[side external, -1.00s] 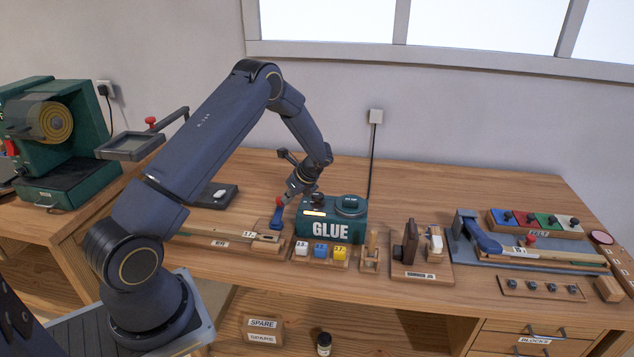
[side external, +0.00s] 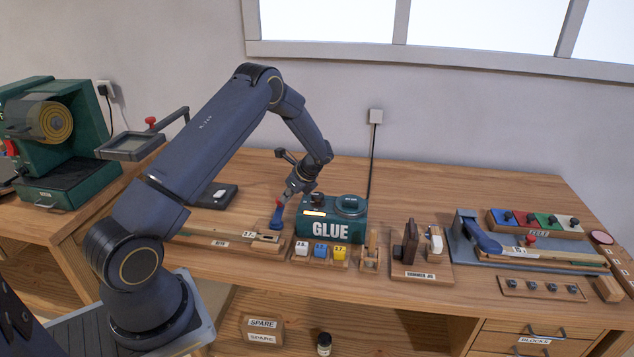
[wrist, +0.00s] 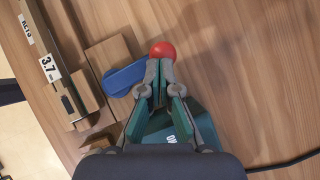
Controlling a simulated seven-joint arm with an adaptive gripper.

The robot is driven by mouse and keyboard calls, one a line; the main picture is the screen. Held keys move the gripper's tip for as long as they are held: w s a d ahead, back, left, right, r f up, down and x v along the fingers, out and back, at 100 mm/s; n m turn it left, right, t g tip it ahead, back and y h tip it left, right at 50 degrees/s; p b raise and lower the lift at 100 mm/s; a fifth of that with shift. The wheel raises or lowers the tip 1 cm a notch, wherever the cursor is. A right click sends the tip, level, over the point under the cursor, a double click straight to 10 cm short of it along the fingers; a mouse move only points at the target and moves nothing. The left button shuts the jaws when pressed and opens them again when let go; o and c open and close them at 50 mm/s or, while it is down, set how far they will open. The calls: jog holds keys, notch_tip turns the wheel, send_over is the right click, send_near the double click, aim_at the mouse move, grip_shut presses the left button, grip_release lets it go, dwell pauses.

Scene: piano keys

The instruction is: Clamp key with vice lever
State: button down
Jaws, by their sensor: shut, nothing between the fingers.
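A blue vice lever (side external: 276,217) with a red ball knob (wrist: 161,50) stands at the left vice, beside the glue machine. In the wrist view the blue lever (wrist: 126,78) lies left of my fingers. My gripper (side external: 291,192) is shut with nothing held; in the wrist view its fingertips (wrist: 160,66) are right at the knob's near side. I cannot tell if they touch it. A wooden key (side external: 205,238) with a number label lies left of the lever; its labelled end (wrist: 48,68) shows at the wrist view's left.
The green glue machine (side external: 333,218) stands close to the right of my gripper, with several coloured blocks (side external: 320,250) in front. A second vice with a blue lever (side external: 481,234) and another key (side external: 550,256) is at the right. The bench behind the glue machine is clear.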

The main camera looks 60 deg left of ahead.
jog(key=shift+s+a+n, duration=0.15)
jog(key=shift+n, duration=0.15)
jog(key=n+g, duration=0.1)
jog(key=s+a+n+g+h, duration=0.1)
jog(key=n, duration=0.1)
jog(key=shift+s+a, duration=0.1)
jog(key=shift+a, duration=0.15)
jog(key=s+n+h, duration=0.1)
jog(key=n, duration=0.1)
jog(key=s+a+n+g+h, duration=0.1)
jog(key=n, duration=0.2)
jog(key=s+n+h, duration=0.1)
jog(key=n, duration=0.1)
jog(key=s+n+g+h, duration=0.1)
jog(key=shift+s+a, duration=0.2)
jog(key=shift+a, duration=0.1)
jog(key=shift+s+d+n+h, duration=0.1)
jog(key=shift+s+n+h, duration=0.45)
jog(key=shift+n, duration=0.35)
jog(key=shift+s+d+n+h, duration=0.1)
jog(key=shift+s+n+h, duration=0.25)
jog(key=shift+n+h, duration=0.45)
jog(key=d+v, duration=0.1)
jog(key=v, duration=0.8)
jog(key=shift+w+a+r, duration=0.25)
jog(key=shift+a+r, duration=0.1)
jog(key=shift+r, duration=0.05)
